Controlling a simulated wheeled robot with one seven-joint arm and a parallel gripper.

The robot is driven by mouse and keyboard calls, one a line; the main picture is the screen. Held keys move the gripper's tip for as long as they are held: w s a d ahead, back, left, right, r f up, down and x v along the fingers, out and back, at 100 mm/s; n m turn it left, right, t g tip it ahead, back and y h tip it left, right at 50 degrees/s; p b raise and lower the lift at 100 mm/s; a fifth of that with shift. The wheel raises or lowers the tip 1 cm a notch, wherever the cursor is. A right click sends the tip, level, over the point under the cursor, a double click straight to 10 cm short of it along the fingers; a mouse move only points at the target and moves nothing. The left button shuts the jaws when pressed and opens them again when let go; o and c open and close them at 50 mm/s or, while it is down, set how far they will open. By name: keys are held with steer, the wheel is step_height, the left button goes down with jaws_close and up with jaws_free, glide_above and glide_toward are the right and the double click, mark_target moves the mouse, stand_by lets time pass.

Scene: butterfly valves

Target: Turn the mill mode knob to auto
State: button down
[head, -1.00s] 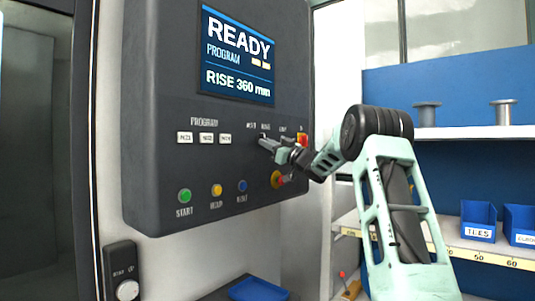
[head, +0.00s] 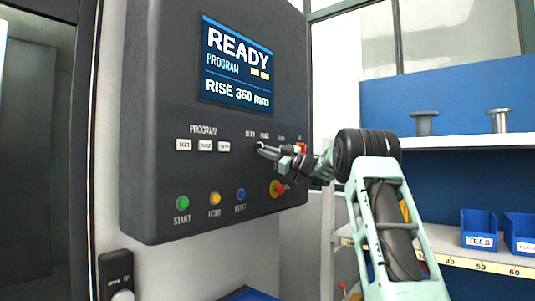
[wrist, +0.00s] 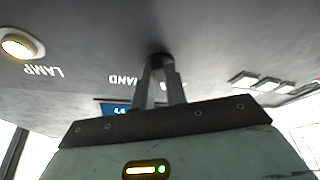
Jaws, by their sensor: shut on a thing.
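The mill control panel (head: 165,110) is dark grey, with a screen (head: 237,66) reading READY, PROGRAM, RISE 360 mm. My gripper (head: 264,150) is at the panel, below the row of small labels under the screen. In the wrist view my gripper (wrist: 159,72) is shut on a small dark knob (wrist: 159,57), which the fingers partly cover. An upside-down HAND label (wrist: 126,79) is beside the knob. In the head view the knob is hidden behind my fingers, so I cannot tell which way it points.
White program buttons (head: 205,146) are left of my gripper. Green (head: 183,202), yellow (head: 215,198) and blue (head: 241,194) buttons sit below. Shelves with blue bins (head: 478,228) stand at right.

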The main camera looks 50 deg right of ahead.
steer(key=c, duration=1.4)
jaws_free()
steer(key=shift+c, duration=0.2)
steer(key=b+v, duration=0.6)
steer(key=v, duration=1.1)
steer(key=shift+s, duration=0.2)
steer(key=shift+d, duration=0.15)
